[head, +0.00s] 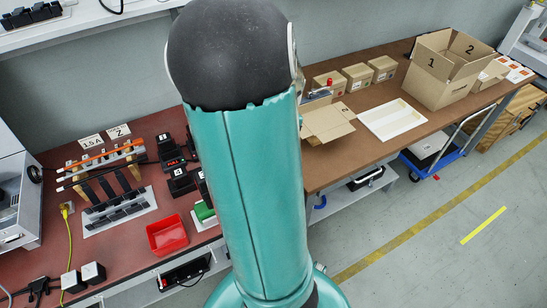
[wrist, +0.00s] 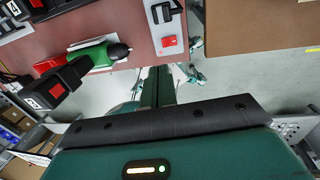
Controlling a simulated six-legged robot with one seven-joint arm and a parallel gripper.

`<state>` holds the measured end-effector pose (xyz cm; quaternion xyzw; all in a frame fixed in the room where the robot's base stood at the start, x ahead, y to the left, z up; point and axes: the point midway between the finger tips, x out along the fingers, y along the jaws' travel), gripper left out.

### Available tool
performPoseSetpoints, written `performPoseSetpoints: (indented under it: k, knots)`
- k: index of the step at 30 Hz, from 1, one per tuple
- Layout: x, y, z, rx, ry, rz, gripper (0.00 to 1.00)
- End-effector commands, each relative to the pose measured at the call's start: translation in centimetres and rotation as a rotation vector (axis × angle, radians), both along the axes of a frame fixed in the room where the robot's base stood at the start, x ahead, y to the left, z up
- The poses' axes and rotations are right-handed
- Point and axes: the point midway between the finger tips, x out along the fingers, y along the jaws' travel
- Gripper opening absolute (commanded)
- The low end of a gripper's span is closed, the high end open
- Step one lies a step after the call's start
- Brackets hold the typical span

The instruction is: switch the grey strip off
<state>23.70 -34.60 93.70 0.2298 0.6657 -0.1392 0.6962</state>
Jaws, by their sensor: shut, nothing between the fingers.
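In the wrist view, a pale grey strip (wrist: 172,27) lies on the red-brown table at the top, close to the table edge. It carries a black plug (wrist: 163,10) and a red switch (wrist: 169,42) at its near end. I cannot tell which way the switch is tipped. I cannot make out this strip in the head view, where my teal arm covers the middle of the picture. My gripper's fingers do not show in either view. The teal housing with a black bar low in the wrist view is part of me.
In the head view, a red bin (head: 167,235) and a rack of black tools (head: 118,208) are on the left bench. A brown table (head: 365,165) with cartons is on the right. In the wrist view, a green-and-red piece (wrist: 90,55) and black blocks lie left of the strip.

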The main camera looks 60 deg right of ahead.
Motion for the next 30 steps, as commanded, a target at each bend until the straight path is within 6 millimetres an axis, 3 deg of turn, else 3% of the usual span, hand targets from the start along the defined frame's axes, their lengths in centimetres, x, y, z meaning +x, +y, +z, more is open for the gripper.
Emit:
performPoseSetpoints:
  k: [6, 30]
  knots:
    - [-0.1, 0.0, 1.6, 0.001, 0.0, -0.002, 0.0]
    - [-0.5, -0.6, 1.6, -0.006, 0.016, -0.007, 0.0]
